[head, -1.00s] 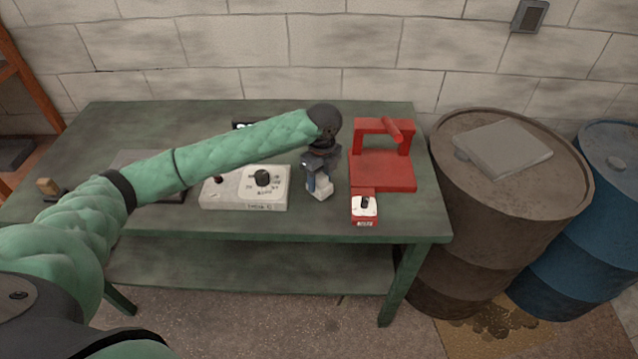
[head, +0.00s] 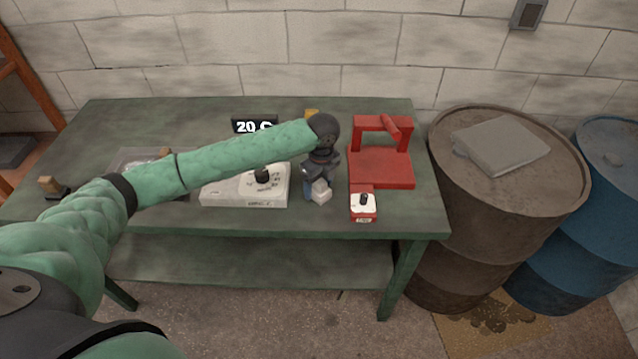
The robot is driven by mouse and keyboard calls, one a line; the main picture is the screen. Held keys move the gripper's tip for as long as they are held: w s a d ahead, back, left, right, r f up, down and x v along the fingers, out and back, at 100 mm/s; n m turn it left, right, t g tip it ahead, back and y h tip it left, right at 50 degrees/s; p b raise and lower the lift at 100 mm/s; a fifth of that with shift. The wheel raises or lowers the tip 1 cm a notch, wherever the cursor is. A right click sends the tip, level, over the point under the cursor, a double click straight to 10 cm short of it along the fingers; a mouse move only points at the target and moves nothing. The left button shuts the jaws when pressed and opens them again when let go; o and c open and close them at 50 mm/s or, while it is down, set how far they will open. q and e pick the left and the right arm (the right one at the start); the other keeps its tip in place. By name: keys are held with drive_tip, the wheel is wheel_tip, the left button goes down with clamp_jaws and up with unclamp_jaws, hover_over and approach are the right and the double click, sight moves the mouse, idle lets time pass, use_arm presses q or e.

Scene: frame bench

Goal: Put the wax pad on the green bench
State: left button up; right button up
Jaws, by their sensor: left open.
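The green bench (head: 110,215) stands against the block wall. My left gripper (head: 314,186) is above its right half, pointing down, jaws open. A small whitish block (head: 321,193) shows at its fingertips. I cannot tell whether the block lies on the bench or touches a finger, nor whether it is the wax pad. A small yellow piece (head: 311,114) shows at the bench's back, partly hidden behind my left wrist. My right gripper is not in view.
A white control box (head: 225,194) is left of the gripper. A red stand (head: 382,170) and small red switch box (head: 363,208) are right. A black display (head: 254,124) stands behind. A brown barrel (head: 480,215) carries a grey folded sheet (head: 502,144).

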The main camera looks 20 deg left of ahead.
use_arm(q)
drive_tip(key=shift+r, duration=0.2)
wheel_tip(320, 180, up, 2)
drive_tip(key=shift+w+r+b, duration=0.1)
drive_tip(key=shift+w+b, duration=0.05)
drive_tip(key=shift+b, duration=0.65)
wheel_tip(320, 180, up, 8)
drive_tip(key=b, duration=0.3)
drive_tip(key=shift+w+d+r, duration=0.15)
drive_tip(key=shift+r, duration=0.65)
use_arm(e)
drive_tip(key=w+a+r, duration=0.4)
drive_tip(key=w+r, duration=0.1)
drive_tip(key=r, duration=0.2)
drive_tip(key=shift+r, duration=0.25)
use_arm(q)
drive_tip(key=shift+f, duration=0.1)
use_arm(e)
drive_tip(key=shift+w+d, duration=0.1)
